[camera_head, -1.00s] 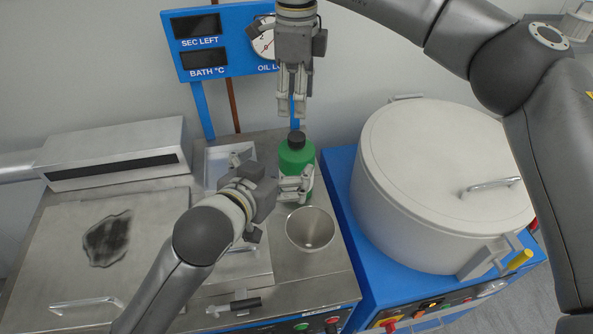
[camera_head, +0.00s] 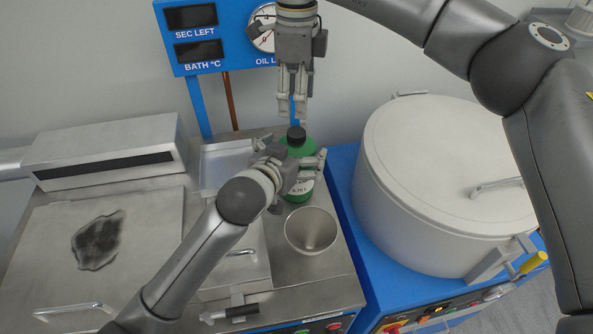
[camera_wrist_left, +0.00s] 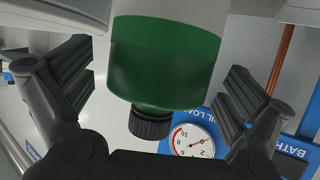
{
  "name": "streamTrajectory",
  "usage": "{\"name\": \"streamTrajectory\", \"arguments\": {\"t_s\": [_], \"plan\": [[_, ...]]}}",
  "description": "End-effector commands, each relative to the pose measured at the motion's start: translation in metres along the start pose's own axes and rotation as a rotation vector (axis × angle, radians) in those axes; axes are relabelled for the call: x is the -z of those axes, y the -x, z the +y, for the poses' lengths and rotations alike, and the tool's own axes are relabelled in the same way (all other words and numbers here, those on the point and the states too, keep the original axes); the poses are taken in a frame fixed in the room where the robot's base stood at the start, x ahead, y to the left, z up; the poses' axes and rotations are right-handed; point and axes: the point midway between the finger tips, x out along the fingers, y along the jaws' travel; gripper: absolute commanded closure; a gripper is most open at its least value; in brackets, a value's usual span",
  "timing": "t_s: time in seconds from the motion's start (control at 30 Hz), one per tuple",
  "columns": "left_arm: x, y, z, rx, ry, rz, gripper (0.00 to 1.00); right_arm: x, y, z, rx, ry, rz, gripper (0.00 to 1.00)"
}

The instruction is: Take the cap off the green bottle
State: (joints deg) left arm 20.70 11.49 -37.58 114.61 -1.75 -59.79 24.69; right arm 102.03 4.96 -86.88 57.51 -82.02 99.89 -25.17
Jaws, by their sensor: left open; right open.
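The green bottle (camera_head: 307,150) stands upright on the steel worktop, with its dark cap (camera_head: 296,134) on top. In the left wrist view the green bottle (camera_wrist_left: 165,62) and its ribbed cap (camera_wrist_left: 150,124) appear upside down between the spread fingers. My left gripper (camera_head: 309,170) is open around the bottle's body, with a finger on either side; contact cannot be told. It hides part of the bottle and its label. My right gripper (camera_head: 292,112) points down just above the cap, open and empty.
A metal funnel (camera_head: 311,229) stands in front of the bottle. A shallow steel tray (camera_head: 222,163) lies to the left. A large white lidded drum (camera_head: 440,170) stands to the right. A blue display panel (camera_head: 215,38) with a gauge stands behind.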

Motion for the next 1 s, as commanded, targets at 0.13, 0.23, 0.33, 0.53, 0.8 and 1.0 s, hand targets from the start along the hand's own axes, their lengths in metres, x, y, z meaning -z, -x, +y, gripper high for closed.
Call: {"name": "streamTrajectory", "arguments": {"t_s": [0.13, 0.23, 0.33, 0.53, 0.8, 1.0], "plan": [[0.0000, -0.0105, 0.0001, 0.000, 0.000, 0.000, 0.00, -0.0001, 0.0000, 0.0001, 0.000, 0.000, 0.000, 0.46], [0.0000, -0.0131, 0.0001, 0.000, 0.000, 0.000, 0.00, -0.0001, 0.0001, 0.0001, 0.000, 0.000, 0.000, 0.46], [-0.0001, -0.0134, 0.0002, -0.001, 0.000, 0.000, 0.00, -0.0001, 0.0001, 0.0001, 0.000, 0.000, 0.000, 0.46], [-0.0002, -0.0132, 0.0002, -0.001, 0.000, 0.000, 0.08, -0.0001, 0.0001, 0.0001, 0.000, 0.000, 0.000, 0.46], [-0.0003, -0.0131, 0.0002, 0.000, 0.000, -0.001, 0.42, -0.0002, 0.0001, 0.0001, 0.000, 0.000, 0.000, 0.46], [-0.0004, -0.0130, 0.0002, 0.000, 0.000, -0.001, 0.68, -0.0001, 0.0000, 0.0001, 0.000, 0.000, 0.000, 0.46]]}}
